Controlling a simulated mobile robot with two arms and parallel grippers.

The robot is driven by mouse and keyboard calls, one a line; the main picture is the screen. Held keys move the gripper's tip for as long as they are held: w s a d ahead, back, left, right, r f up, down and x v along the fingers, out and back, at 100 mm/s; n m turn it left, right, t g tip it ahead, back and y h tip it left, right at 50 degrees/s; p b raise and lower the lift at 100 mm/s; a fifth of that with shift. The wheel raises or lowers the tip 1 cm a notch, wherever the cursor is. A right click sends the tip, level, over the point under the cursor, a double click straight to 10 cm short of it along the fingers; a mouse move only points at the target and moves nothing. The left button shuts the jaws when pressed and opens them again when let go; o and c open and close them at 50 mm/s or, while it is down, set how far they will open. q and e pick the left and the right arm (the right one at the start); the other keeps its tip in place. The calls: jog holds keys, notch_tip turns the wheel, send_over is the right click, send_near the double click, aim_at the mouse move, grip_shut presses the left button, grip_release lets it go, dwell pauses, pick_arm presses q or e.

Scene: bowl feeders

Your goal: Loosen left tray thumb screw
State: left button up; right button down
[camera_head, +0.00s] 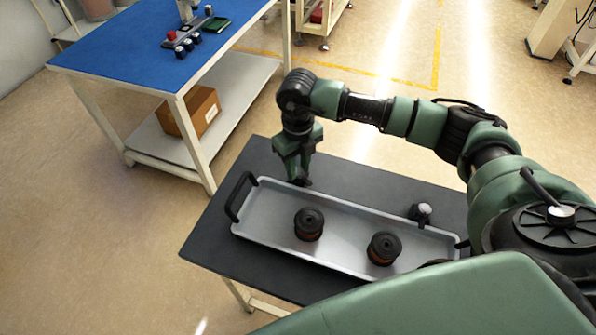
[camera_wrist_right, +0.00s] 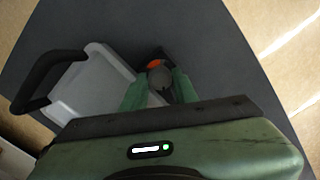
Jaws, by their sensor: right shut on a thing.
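The grey metal tray (camera_head: 270,229) lies on the dark table with two black round knob-like parts, a left one (camera_head: 309,224) and a right one (camera_head: 383,248), standing in it. My right gripper (camera_head: 300,178) points down at the tray's far edge near its left end. It is shut on the left thumb screw, which its fingers mostly hide in the head view. In the right wrist view the left thumb screw (camera_wrist_right: 158,74) shows a grey round top and a bit of orange between the green fingers. A second thumb screw (camera_head: 422,212) stands at the far edge further right. My left gripper is not in view.
The tray's black handle (camera_head: 235,198) rises at its left end and also shows in the right wrist view (camera_wrist_right: 45,78). The dark table (camera_head: 212,236) has bare room around the tray. A blue-topped bench (camera_head: 130,62) stands beyond, with a cardboard box (camera_head: 194,112) on its shelf.

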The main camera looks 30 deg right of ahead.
aim_at(298, 171)
jog(key=shift+w+n+b, duration=0.1)
jog(key=shift+n+b, duration=0.9)
jog(key=shift+n, duration=0.4)
jog(key=shift+r, duration=0.1)
jog(key=c, duration=1.1)
grip_release()
notch_tip(298, 171, up, 8)
jog(key=shift+f+b, duration=0.15)
jog(key=shift+b, duration=0.5)
